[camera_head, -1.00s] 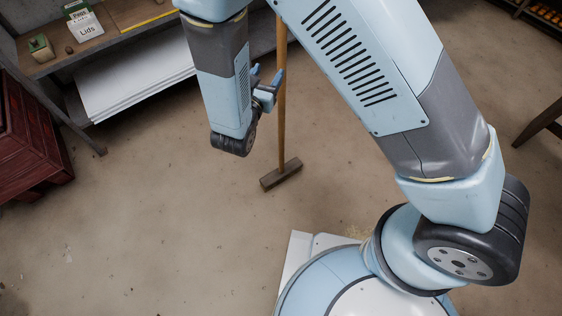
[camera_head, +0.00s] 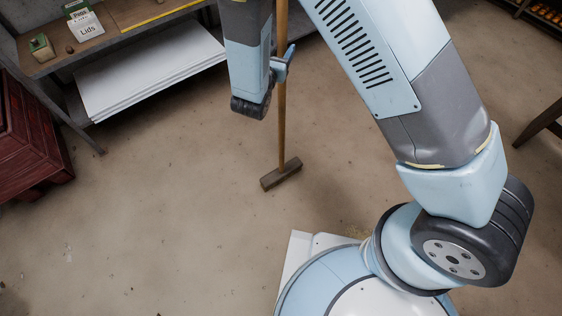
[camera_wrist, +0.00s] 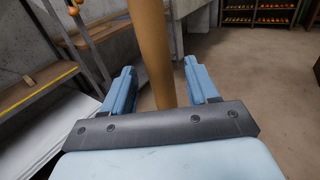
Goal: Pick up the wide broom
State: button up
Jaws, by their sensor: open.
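The broom (camera_head: 281,130) stands upright on the floor in the head view, its brown block head (camera_head: 281,174) at the bottom of a long wooden handle. The handle's top runs out of the picture. My gripper (camera_head: 284,66) is at the handle, well above the broom head. In the wrist view the wooden handle (camera_wrist: 152,50) rises between the two blue fingers of my gripper (camera_wrist: 160,88). Gaps show on both sides of the handle, wider on the right. The fingers are open. The handle's lower part is hidden behind the gripper body there.
A workbench (camera_head: 150,12) with a lower shelf holding white sheets (camera_head: 150,75) stands at the back left. A red cabinet (camera_head: 30,140) is at the left edge. A dark wooden leg (camera_head: 540,122) shows at the right. The floor around the broom is clear.

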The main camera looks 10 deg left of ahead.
jog(key=shift+w+d, duration=0.15)
jog(key=shift+w, duration=1.25)
grip_shut()
jog(key=shift+r, duration=0.1)
